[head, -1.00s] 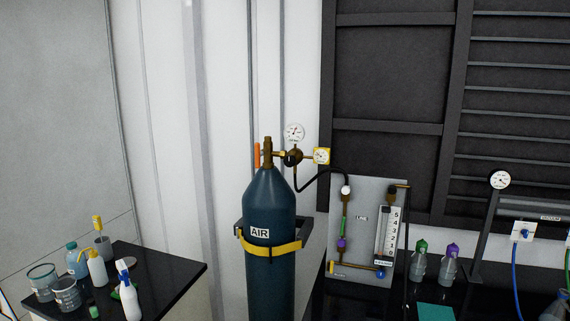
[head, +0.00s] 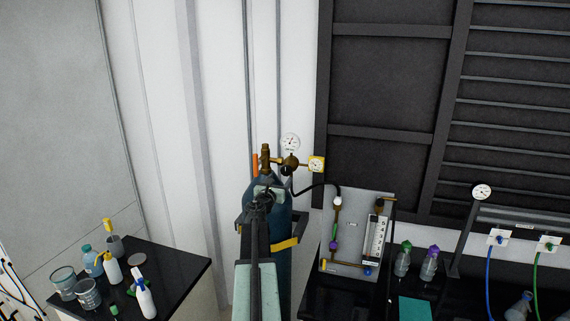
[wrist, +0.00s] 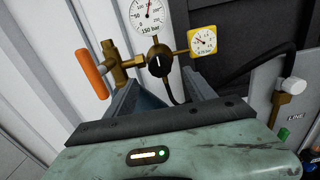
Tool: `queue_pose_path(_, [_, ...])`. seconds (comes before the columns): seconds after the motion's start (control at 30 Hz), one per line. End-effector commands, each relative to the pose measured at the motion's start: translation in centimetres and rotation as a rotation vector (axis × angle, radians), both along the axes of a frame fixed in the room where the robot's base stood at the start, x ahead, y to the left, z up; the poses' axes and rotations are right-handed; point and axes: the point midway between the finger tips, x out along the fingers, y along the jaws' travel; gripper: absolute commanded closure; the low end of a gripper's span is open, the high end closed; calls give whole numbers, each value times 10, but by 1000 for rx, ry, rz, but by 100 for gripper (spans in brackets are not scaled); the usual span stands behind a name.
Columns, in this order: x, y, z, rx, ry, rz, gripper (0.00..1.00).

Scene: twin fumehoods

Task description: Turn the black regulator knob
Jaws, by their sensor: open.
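The black regulator knob (wrist: 160,63) is round with a white mark, on the brass regulator of the AIR cylinder. In the wrist view it shows just beyond the gap between my fingertips, closer to the right finger. In the head view the knob is small and dark, low on the regulator (head: 291,160). My gripper (wrist: 160,82) is open, with nothing between its fingers. In the head view my gripper (head: 268,190) is in front of the cylinder's shoulder, below and left of the regulator. I cannot tell the exact distance to the knob.
The orange valve handle (wrist: 90,74) is left of the knob. The white gauge (wrist: 148,15) is above and the yellow-framed gauge (wrist: 203,40) is right. A black hose (head: 320,186) runs to a flowmeter panel (head: 343,215). A bottle-covered bench (head: 180,262) is left.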

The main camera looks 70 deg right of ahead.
Motion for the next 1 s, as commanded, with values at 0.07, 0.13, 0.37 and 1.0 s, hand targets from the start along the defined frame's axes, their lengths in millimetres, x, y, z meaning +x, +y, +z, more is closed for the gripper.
queue_pose_path(0.07, [-2,-2,1,-4,17,3,37])
queue_pose_path(0.13, [-1,-3,0,-4,15,3,37])
queue_pose_path(0.37, [2,-29,-1,-3,11,0,37])
queue_pose_path(1.0, [5,-78,-1,-3,9,2,62])
